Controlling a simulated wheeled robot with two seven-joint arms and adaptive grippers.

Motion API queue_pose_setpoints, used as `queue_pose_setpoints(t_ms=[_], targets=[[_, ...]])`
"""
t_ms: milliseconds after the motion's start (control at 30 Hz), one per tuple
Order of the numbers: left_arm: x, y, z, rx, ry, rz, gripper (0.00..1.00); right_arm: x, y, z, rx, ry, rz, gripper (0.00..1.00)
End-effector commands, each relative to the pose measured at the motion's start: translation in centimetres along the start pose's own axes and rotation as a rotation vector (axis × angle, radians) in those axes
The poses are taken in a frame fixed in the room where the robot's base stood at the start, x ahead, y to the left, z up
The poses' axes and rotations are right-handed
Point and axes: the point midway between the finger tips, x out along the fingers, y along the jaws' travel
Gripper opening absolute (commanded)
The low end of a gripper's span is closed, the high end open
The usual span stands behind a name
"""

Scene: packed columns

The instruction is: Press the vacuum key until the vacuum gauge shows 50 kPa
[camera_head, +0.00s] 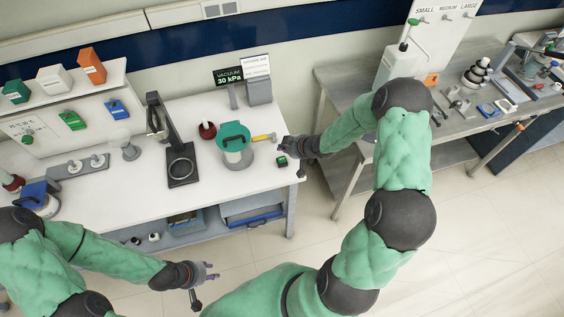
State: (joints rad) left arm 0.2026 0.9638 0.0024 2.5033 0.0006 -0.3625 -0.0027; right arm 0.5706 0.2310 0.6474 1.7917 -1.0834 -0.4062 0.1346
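The vacuum gauge (228,76) is a dark sign on a post at the back of the white table, and it reads 30 kPa. A small dark block with a green top (282,161), which looks like the vacuum key, sits near the table's right end. My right gripper (289,148) is just above and to the right of this block. I cannot tell whether it touches the block or whether its fingers are open. My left gripper (205,284) is open and empty in front of the table, over the floor.
A teal-topped vessel (233,136), a yellow-handled tool (263,138), a red-topped flask (207,130) and a black stand (182,165) are left of the block. A grey box with a sign (258,90) stands behind. A metal bench (350,88) is to the right, across a gap.

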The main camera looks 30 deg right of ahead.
Motion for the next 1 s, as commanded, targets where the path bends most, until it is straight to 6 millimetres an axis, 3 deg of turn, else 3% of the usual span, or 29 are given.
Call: queue_pose_setpoints(t_ms=[100, 400, 1000], targets=[[1.7, -0.6, -0.1, 0.000, 0.000, 0.000, 0.34, 1.3, 0.0, 1.4, 0.000, 0.000, 0.000, 0.00], [3.8, -1.3, -0.1, 0.000, 0.000, 0.000, 0.34, 3.2, 0.0, 3.3, -0.001, 0.000, 0.000, 0.00], [3.8, -1.4, -0.1, 0.000, 0.000, 0.000, 0.34, 3.3, 0.0, 3.4, 0.000, 0.000, 0.000, 0.00]])
